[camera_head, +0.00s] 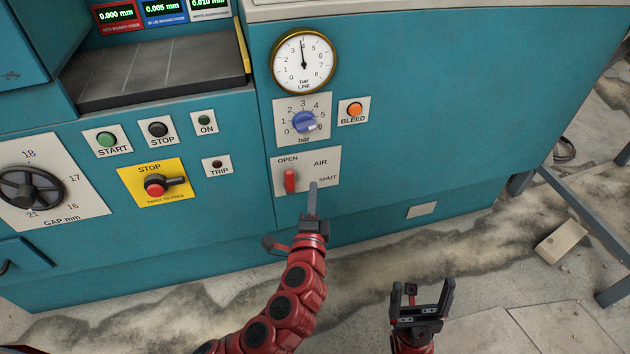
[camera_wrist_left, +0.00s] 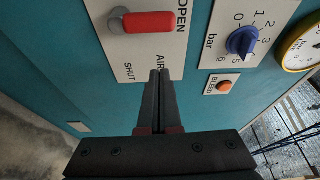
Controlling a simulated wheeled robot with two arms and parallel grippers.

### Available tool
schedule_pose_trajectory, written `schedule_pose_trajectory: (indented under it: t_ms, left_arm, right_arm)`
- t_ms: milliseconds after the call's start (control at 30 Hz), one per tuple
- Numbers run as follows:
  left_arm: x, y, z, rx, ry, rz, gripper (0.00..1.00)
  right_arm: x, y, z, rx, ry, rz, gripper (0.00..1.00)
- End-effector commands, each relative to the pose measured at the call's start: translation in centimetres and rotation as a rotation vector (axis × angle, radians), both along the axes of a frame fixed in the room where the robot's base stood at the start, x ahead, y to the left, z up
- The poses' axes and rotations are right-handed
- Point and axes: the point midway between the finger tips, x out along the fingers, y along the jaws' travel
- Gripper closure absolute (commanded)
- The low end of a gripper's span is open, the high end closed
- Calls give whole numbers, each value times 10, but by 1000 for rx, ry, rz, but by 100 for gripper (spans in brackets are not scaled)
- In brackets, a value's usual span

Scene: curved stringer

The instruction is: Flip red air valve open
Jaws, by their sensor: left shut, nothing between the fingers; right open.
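The red air valve lever (camera_head: 290,181) sits on a white plate (camera_head: 276,208) marked OPEN, AIR and SHUT. It stands upright with its red handle pointing up toward OPEN. In the left wrist view the red handle (camera_wrist_left: 148,22) and its grey pivot show at the top, pointing toward OPEN. My left gripper (camera_head: 313,186) is shut and empty, its fingertips in front of the plate, right of the lever, between AIR and SHUT. Its fingers (camera_wrist_left: 159,74) are apart from the lever in the wrist view. My right gripper (camera_head: 422,288) is open and empty, low and right.
Above the valve plate are a blue bar knob (camera_head: 304,122), an orange bleed button (camera_head: 354,109) and a round gauge (camera_head: 303,62). A red emergency stop (camera_head: 155,186) is to the left. A grey frame (camera_head: 575,212) and a block (camera_head: 561,242) stand at right.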

Motion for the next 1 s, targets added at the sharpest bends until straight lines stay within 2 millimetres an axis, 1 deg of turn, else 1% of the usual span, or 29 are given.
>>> schedule_pose_trajectory:
  t_ms: [33, 200, 333, 500, 1000]
  left_arm:
    - [-10, -1, 1, 1, 3, -4, 100]
    - [-38, 1, 1, 2, 2, -4, 100]
    - [-51, 1, 0, 0, 1, -3, 100]
    - [-56, 2, 0, -1, 0, -2, 100]
    - [-55, 2, 0, -1, 1, -3, 100]
  right_arm:
    - [0, 0, 4, 3, 2, -1, 18]
    - [1, 0, 7, 9, 8, 0, 18]
    - [2, 0, 8, 12, 10, 0, 18]
    - [2, 0, 8, 13, 11, 1, 18]
    - [2, 0, 8, 13, 11, 1, 18]
